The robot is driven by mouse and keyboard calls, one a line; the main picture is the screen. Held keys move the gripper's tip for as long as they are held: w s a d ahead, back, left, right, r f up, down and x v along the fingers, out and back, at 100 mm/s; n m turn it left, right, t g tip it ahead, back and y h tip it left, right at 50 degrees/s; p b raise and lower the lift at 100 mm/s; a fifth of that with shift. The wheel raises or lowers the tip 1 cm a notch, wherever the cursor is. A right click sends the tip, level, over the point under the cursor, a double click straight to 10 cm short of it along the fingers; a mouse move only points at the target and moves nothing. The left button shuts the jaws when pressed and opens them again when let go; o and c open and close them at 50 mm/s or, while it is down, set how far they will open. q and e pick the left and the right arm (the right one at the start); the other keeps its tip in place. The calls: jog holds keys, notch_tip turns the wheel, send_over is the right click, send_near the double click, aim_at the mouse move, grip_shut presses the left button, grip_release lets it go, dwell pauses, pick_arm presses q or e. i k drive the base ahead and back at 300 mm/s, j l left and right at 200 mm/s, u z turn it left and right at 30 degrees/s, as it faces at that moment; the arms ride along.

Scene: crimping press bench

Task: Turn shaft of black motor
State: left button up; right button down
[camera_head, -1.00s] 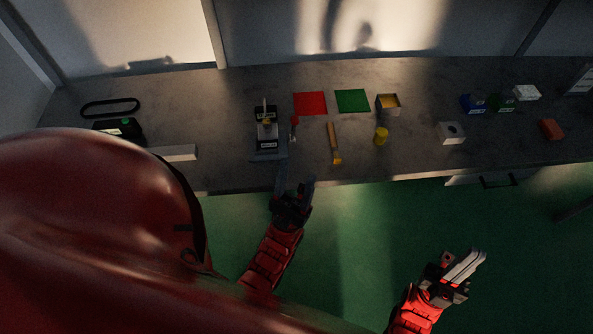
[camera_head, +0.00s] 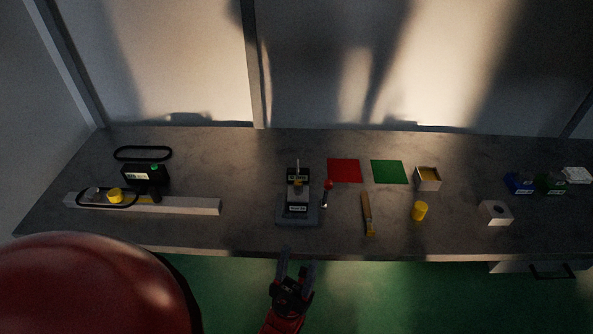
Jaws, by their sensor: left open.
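A black box-shaped unit with a green button and a pale label, which looks like the black motor (camera_head: 138,172), stands at the left of the bench. A short dark cylinder shows at its lower right; I cannot tell whether this is its shaft. My left gripper (camera_head: 296,268) is open and empty at the bench's front edge, below the crimping press and well to the right of the motor. My right gripper is out of view.
A grey rail (camera_head: 190,206) with a yellow pulley (camera_head: 115,195) and belt lies before the motor. A loose black belt (camera_head: 143,153) lies behind. The press (camera_head: 298,190), a brush-like tool (camera_head: 367,212) and a yellow cylinder (camera_head: 420,211) stand right.

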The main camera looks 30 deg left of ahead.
aim_at(298, 184)
jog(key=u, duration=0.85)
